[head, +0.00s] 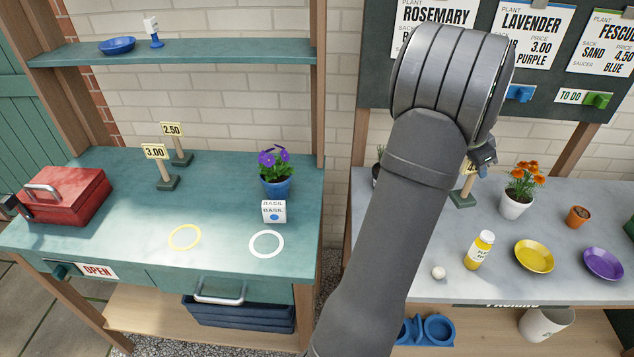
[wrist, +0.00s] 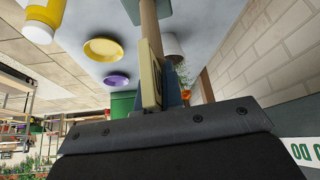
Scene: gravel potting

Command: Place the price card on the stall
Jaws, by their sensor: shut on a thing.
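My gripper (head: 482,152) is over the grey counter, partly behind my own arm. It is shut on a price card (head: 469,168), whose yellow plate shows edge-on at the jaws in the wrist view (wrist: 151,78). The card's wooden post and dark green base (head: 462,199) hang below; I cannot tell whether the base touches the counter. Its number is mostly hidden. The teal stall (head: 110,220) stands at the left. It bears a 3.00 card (head: 155,152) and a 2.50 card (head: 172,130), both upright, plus a yellow ring (head: 184,237) and a white ring (head: 266,244).
On the counter are an orange-flowered white pot (head: 518,195), a bottle (head: 480,249), a yellow saucer (head: 534,256) and a purple saucer (head: 603,263). A gap separates both tables.

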